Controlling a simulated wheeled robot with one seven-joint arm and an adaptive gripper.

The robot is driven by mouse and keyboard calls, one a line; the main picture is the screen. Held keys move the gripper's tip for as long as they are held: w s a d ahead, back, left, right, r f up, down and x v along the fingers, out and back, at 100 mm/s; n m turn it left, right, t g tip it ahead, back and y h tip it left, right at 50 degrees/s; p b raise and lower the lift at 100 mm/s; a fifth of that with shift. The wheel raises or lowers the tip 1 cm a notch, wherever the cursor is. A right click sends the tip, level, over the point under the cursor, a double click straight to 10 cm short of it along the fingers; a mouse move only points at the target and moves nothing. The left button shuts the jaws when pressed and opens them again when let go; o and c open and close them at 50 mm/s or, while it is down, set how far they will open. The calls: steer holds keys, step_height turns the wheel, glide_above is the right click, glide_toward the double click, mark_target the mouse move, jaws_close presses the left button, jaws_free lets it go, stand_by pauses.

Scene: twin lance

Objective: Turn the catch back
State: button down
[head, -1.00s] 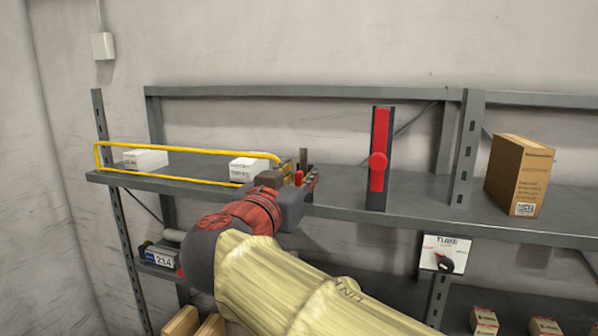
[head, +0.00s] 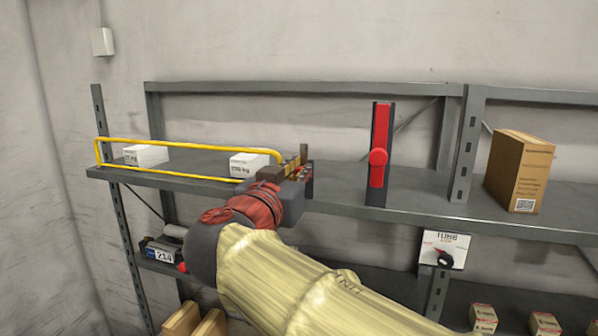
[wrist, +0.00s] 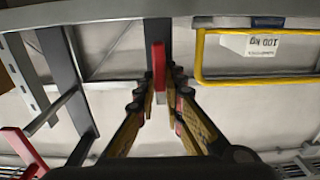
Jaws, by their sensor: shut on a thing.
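A small red catch (wrist: 158,66) shows in the wrist view in front of a short grey post (wrist: 157,32). My gripper (wrist: 161,88) has its fingertips closed around the catch. In the head view my gripper (head: 297,174) is at the right end of the yellow rail gate (head: 190,147), beside the short post (head: 304,151). The fingers and wrist hide the catch there. The yellow gate lies along the shelf front and also shows at the right of the wrist view (wrist: 199,58).
A red handle (head: 377,175) on a dark upright plate stands to the right on the shelf (head: 430,205). White boxes (head: 249,164) sit behind the gate. A cardboard box (head: 519,172) is at the far right. A dial panel (head: 444,250) hangs below the shelf.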

steer(key=shift+f+n+b, duration=0.1)
steer(key=shift+n+b, duration=0.2)
steer(key=shift+b, duration=0.15)
steer(key=shift+a+b, duration=0.1)
steer(key=shift+b, duration=0.25)
steer(key=shift+w+a+f+n+b, duration=0.25)
steer(key=shift+n+b, duration=1)
steer(key=shift+n, duration=1.65)
steer(key=shift+a+f+n+b, duration=0.35)
steer(key=shift+n+b, duration=0.85)
steer(key=shift+n, duration=1.7)
steer(key=shift+w+a+f+n+b, duration=0.25)
steer(key=shift+n+b, duration=1)
steer(key=shift+n, duration=1.65)
steer(key=shift+s+f, duration=0.1)
steer(key=c, duration=2)
jaws_free()
steer(key=shift+c, duration=0.2)
steer(key=shift+o, duration=0.8)
